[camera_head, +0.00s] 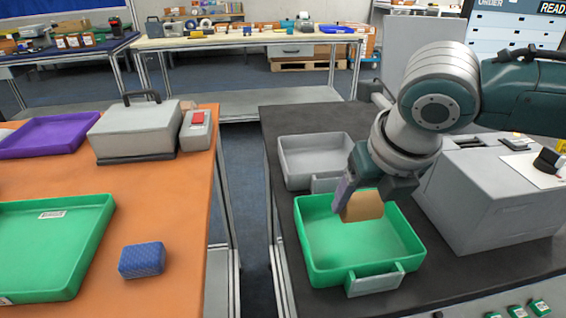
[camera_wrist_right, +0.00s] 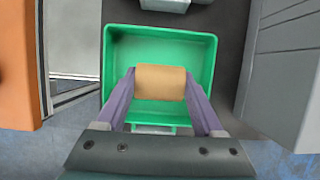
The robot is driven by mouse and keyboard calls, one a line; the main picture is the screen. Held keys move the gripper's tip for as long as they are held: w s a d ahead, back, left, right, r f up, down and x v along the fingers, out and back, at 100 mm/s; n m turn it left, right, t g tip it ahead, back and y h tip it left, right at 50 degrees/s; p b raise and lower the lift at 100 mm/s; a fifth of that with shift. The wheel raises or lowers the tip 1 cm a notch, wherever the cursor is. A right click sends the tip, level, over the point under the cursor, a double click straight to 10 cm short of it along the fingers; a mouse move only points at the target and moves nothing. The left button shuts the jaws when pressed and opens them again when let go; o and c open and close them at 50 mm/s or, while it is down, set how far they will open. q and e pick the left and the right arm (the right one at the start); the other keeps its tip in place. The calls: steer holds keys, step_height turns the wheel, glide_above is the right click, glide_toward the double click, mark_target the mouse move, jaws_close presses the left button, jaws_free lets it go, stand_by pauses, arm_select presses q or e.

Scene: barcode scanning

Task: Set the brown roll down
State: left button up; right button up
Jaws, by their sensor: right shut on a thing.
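The brown roll (camera_head: 362,206) is in my right gripper (camera_head: 360,198), whose fingers close on it from both sides. It is over the green bin (camera_head: 408,240) on the dark table. In the right wrist view the roll (camera_wrist_right: 160,83) lies crosswise between the two purple fingers of the right gripper (camera_wrist_right: 160,88), with the green bin (camera_wrist_right: 208,60) around and behind it. I cannot tell whether the roll touches the bin's floor. The bin holds nothing else that I can see. My left gripper is not in view.
A grey bin (camera_head: 318,158) stands behind the green one. A large grey machine (camera_head: 490,200) stands close to its right. On the orange table at left are a blue patterned block (camera_head: 142,260), a green tray (camera_head: 55,235) and a grey box (camera_head: 135,130). A gap separates the tables.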

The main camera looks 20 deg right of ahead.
mark_target(352, 240)
steer(key=shift+f+b, duration=0.45)
steer(key=shift+f, duration=2.15)
steer(key=shift+f, duration=0.1)
steer(key=o, duration=1.3)
